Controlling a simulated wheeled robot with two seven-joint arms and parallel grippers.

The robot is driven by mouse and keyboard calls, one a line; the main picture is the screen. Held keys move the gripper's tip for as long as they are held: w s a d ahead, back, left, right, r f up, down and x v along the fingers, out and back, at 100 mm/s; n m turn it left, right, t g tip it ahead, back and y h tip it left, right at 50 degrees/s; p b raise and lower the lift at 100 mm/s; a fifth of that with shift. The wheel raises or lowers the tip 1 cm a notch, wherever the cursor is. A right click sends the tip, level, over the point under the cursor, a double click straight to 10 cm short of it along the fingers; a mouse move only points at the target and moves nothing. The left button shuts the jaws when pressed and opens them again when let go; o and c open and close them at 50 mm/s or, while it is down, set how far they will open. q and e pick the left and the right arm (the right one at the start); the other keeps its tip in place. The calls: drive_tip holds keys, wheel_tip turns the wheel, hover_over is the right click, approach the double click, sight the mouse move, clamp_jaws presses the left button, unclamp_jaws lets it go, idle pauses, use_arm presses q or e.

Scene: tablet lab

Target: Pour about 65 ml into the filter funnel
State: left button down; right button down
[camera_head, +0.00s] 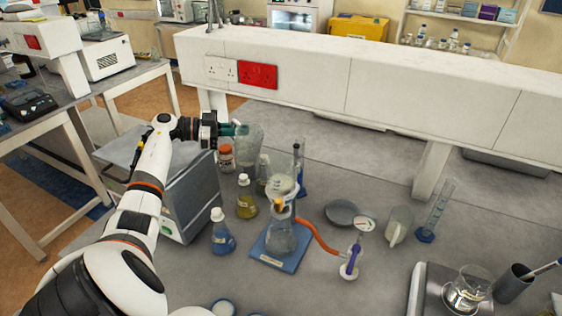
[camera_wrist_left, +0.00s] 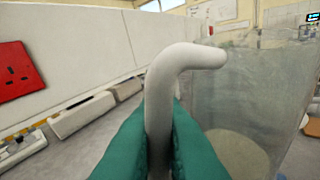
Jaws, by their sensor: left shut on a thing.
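My left gripper (camera_head: 236,129) has teal fingers shut on the pale curved handle (camera_wrist_left: 160,85) of a clear jug. The jug (camera_head: 250,148) is held up behind the bottles, and its clear wall (camera_wrist_left: 250,85) fills the right of the left wrist view. A pale patch shows low in the jug; I cannot tell its volume. The filter funnel (camera_head: 283,186) sits upright on a clear flask (camera_head: 281,238) on a blue base (camera_head: 262,253). The jug is apart from the funnel, behind it and to the left. My right gripper is out of view.
Bottles with blue (camera_head: 222,236) and yellow (camera_head: 246,200) liquid stand to the left. A jug (camera_head: 399,224) and a cylinder (camera_head: 436,210) stand right. A white shelf (camera_head: 420,105) crosses behind.

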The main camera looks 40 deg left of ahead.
use_arm(q)
drive_tip(key=shift+a+n+t+h, duration=0.6)
drive_tip(key=shift+a+n, duration=0.3)
drive_tip(key=shift+n, duration=0.3)
idle(1.2)
